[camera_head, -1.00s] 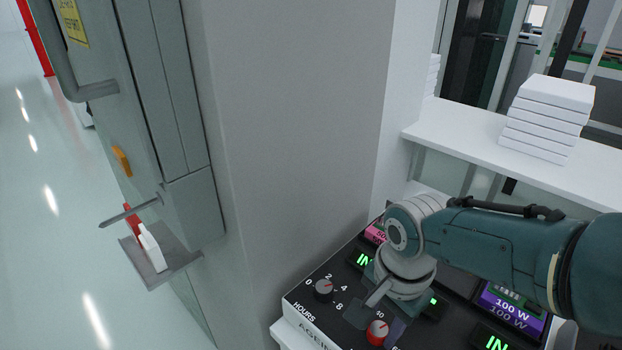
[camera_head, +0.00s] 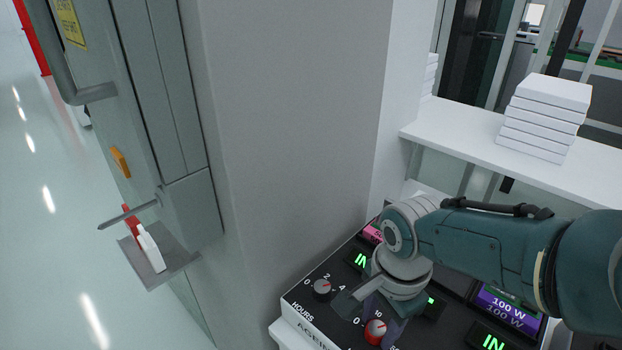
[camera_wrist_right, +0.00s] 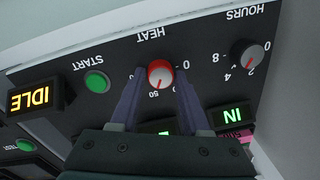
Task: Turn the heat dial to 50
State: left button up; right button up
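The heat dial (camera_head: 375,333) is a red knob with a pale cap on the black control panel. In the right wrist view the dial (camera_wrist_right: 160,74) appears upside down, with "50" beside it at its lower edge and "0" to its right. Its pointer mark is too small to read surely. My right gripper (camera_head: 377,322) is down at the panel. In the wrist view its two fingers (camera_wrist_right: 160,80) stand open on either side of the dial, with narrow gaps apparent. Whether either finger touches it is not clear. My left gripper is not in view.
The grey hours dial (camera_head: 322,287) is near the dial. A green start button (camera_wrist_right: 96,82) and an amber "IDLE" display (camera_wrist_right: 34,97) lie on the other side. A grey wall (camera_head: 290,130) rises behind the panel. A white shelf (camera_head: 450,128) holds stacked white boxes (camera_head: 545,115).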

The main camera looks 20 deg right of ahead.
aim_at(380, 331)
jog(key=o, duration=0.3)
jog(key=shift+o, duration=0.2)
notch_tip(380, 331, up, 10)
jog(key=p, duration=0.7)
jog(key=shift+s+p, duration=0.3)
